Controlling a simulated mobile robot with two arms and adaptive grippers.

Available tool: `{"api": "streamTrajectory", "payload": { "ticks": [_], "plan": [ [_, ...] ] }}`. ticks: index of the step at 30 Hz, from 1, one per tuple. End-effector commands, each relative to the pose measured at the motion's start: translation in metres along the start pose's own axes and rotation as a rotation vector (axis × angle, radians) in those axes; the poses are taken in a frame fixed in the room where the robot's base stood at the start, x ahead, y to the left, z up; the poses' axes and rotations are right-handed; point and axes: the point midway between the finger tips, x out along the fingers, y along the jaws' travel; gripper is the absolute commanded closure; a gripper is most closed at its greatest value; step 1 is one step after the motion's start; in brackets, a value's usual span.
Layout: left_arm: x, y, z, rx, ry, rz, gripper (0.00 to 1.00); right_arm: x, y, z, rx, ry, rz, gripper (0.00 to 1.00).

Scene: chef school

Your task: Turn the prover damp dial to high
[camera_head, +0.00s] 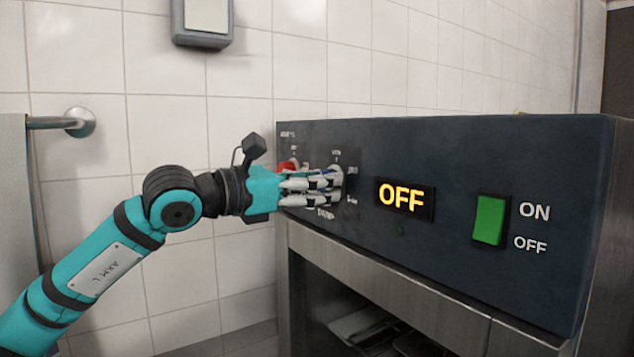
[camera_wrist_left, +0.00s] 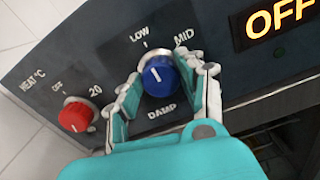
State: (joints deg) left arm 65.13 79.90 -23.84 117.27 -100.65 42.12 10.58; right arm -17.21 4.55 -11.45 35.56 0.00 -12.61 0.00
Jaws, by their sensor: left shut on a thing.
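The damp dial (camera_wrist_left: 159,76) is a blue knob on the dark control panel, labelled DAMP below, with LOW and MID marks above. Its white line points up and slightly left, roughly toward LOW. My left gripper (camera_wrist_left: 166,82) has a finger on each side of the knob and is shut on it. In the head view my left gripper (camera_head: 330,187) reaches the panel from the left and mostly covers the dial. The HIGH mark cannot be made out. My right gripper is not in view.
A red heat dial (camera_wrist_left: 76,115) sits left of the damp dial. Right of it are a display (camera_head: 405,198) reading OFF and a green switch (camera_head: 490,219) marked ON and OFF. An open cabinet space lies below the panel. A rail (camera_head: 60,122) is on the tiled wall.

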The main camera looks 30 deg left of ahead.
Motion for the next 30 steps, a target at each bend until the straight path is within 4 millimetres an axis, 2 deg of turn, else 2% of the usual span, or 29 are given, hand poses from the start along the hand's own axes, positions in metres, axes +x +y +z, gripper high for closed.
{"api": "streamTrajectory", "payload": {
  "ticks": [11,30],
  "plan": [
    [0.0,-0.001,-0.001,0.106,-0.001,0.0,0.93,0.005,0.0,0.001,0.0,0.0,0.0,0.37],
    [0.0,-0.002,-0.001,0.679,-0.002,0.001,0.93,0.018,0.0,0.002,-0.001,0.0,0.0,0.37]
  ]
}}
